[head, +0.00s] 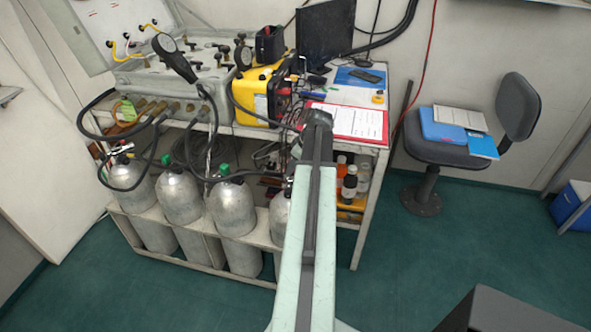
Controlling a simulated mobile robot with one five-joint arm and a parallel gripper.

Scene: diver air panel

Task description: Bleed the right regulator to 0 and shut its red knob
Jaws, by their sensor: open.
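The grey air panel (150,82) stands on the bench at the left, with several black knobs on its top. I cannot tell for sure which part is the right regulator. I cannot make out its red knob or read either dial. My gripper (317,119) is at the far end of my pale arm, in front of the bench's right part and to the right of the panel. Its jaws are open, small and dark; I see nothing held.
Silver cylinders (235,208) stand in a rack below the bench; my arm partly covers one. Black hoses (92,118) loop in front of the panel. A yellow case (262,90), clipboard (357,122) and monitor (325,35) crowd the bench.

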